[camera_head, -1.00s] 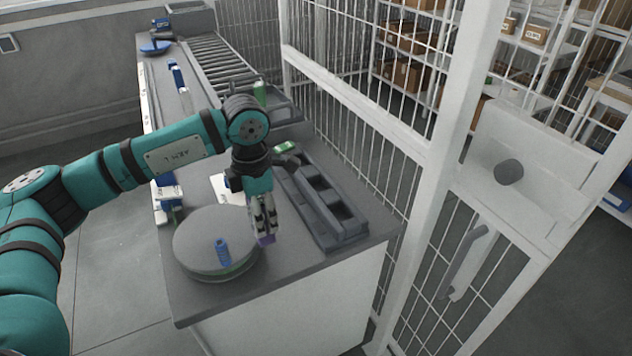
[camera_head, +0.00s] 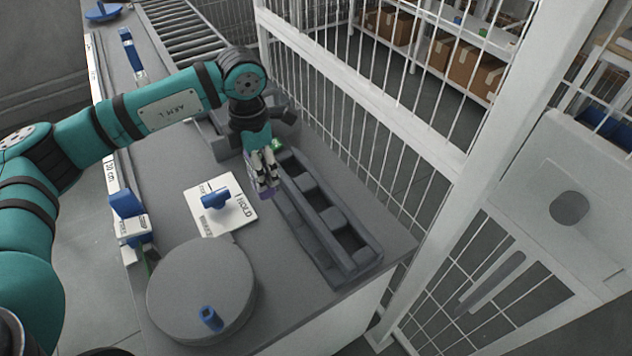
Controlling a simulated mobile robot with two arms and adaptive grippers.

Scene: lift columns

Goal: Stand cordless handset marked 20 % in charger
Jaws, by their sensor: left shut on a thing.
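My left gripper (camera_head: 266,180) points down and is shut on a purple thing (camera_head: 262,193), of which only a small part shows below the fingers. It hangs by the left side of the dark grey charger rack (camera_head: 312,262), a long block with several pockets. Contact with the rack cannot be told. A green-topped piece (camera_head: 278,145) shows at the rack's far end, partly behind the gripper. A blue handset-like piece (camera_head: 211,319) is on the round grey turntable (camera_head: 190,275). No 20 % marking is readable. My right gripper is out of view.
A blue and white device (camera_head: 128,212) stands at the counter's left edge. A roller conveyor (camera_head: 180,25) runs at the back. A wire mesh fence (camera_head: 370,130) stands close behind the rack on the right.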

